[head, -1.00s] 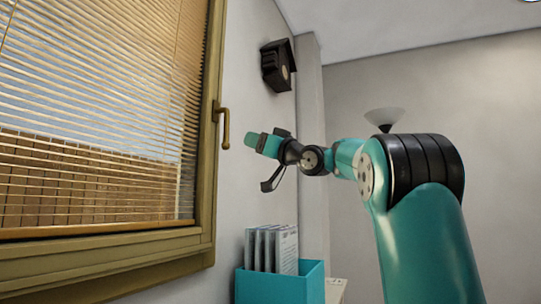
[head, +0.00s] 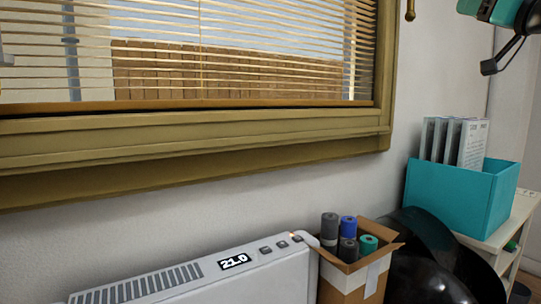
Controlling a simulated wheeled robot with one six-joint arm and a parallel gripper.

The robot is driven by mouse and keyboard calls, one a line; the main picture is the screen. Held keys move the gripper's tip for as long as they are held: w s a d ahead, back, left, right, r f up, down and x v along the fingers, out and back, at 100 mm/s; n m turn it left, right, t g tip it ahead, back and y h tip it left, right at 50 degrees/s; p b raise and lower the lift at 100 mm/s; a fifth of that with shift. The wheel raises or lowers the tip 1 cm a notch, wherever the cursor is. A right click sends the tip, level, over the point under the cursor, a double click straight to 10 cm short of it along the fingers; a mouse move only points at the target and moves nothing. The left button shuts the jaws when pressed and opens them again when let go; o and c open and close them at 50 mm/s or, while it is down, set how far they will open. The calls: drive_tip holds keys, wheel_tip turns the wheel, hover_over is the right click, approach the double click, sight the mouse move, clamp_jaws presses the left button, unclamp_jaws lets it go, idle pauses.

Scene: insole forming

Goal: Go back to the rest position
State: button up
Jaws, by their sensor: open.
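My gripper (head: 482,36) is only partly in view, cut off by the top right corner. It shows a teal part at the top and a thin dark finger hanging below it, spread apart with wall visible between them. It is open and holds nothing that I can see. It is in the air in front of the grey wall, above the teal box. Most of my arm is out of the picture.
A teal box (head: 458,200) with upright folders stands on a pale shelf (head: 522,207) at right. A cardboard box (head: 347,284) of grey, blue and green rolls stands beside a white heater (head: 215,275) reading 21.0. Round black objects (head: 422,282) sit between the boxes. A window with blinds (head: 240,60) fills the upper left.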

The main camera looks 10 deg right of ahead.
drive_tip(key=w+a+f+g+y, duration=0.3)
drive_tip(key=a+f+g, duration=0.7)
drive_tip(key=a+f, duration=1.25)
drive_tip(key=s+a+f+n+g, duration=0.2)
drive_tip(key=s+a+f+g, duration=0.2)
drive_tip(key=s+a+f, duration=0.3)
drive_tip(key=s+a+f+n+g+h, duration=0.1)
drive_tip(key=s+a+f+n+g, duration=0.2)
drive_tip(key=s+f, duration=0.5)
drive_tip(key=s+a+f+g+h, duration=0.1)
drive_tip(key=s+a+f+g, duration=0.2)
drive_tip(key=s+f+g, duration=0.5)
wheel_tip(320, 180, up, 24)
drive_tip(key=s+t+p, duration=0.2)
drive_tip(key=s+p, duration=0.1)
drive_tip(key=p, duration=2)
drive_tip(key=shift+t, duration=0.4)
drive_tip(key=shift+f, duration=0.1)
